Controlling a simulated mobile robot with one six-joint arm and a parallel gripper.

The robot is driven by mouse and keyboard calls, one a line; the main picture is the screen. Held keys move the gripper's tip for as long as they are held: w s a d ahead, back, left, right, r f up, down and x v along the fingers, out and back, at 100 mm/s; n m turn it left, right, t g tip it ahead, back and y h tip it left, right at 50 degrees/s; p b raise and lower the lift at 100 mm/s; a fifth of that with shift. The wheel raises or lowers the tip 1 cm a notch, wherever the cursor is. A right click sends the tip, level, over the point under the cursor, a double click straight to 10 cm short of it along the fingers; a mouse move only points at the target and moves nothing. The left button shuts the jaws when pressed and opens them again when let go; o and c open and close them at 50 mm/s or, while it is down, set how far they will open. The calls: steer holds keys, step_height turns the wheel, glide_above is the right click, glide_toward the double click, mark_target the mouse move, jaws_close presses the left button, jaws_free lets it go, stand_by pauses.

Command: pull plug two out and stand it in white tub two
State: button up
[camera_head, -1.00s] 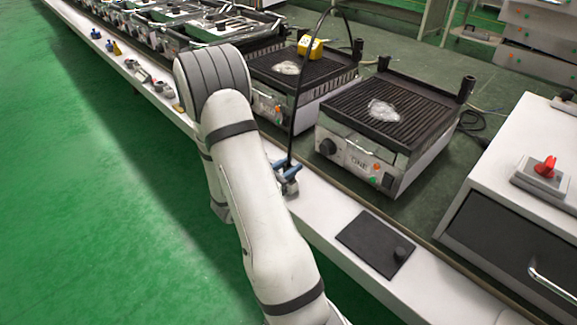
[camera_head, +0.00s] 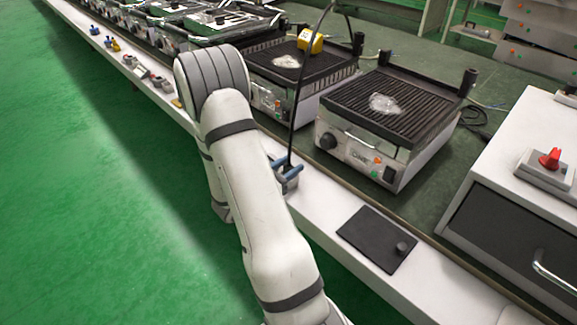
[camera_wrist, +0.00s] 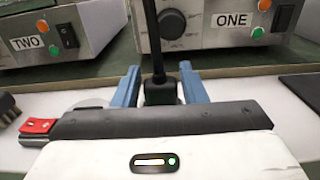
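A black plug (camera_wrist: 160,92) with a thick black cable rising from it stands between the two blue fingers of my gripper (camera_wrist: 160,72) in the wrist view. The fingers are apart, one on each side of the plug, with narrow gaps that look clear of it. In the head view my gripper (camera_head: 287,166) is low over the white ledge, below the front of the grills. The cable (camera_head: 297,105) runs up from it past the left grill. What the plug sits in is mostly hidden by my gripper. I cannot make out white tub two for certain.
The grill labelled ONE (camera_head: 385,105) and the grill labelled TWO (camera_wrist: 45,35) stand behind the ledge (camera_head: 325,215). A black plate with a knob (camera_head: 377,238) lies to the right. A red switch (camera_wrist: 38,126) is at the left in the wrist view.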

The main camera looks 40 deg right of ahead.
steer(key=o, duration=0.3)
steer(key=shift+s+a+p, duration=0.15)
steer(key=shift+a+p, duration=0.15)
steer(key=shift+a, duration=1.7)
steer(key=shift+s+a+p, duration=0.1)
steer(key=shift+a+p, duration=0.15)
steer(key=shift+a, duration=1.7)
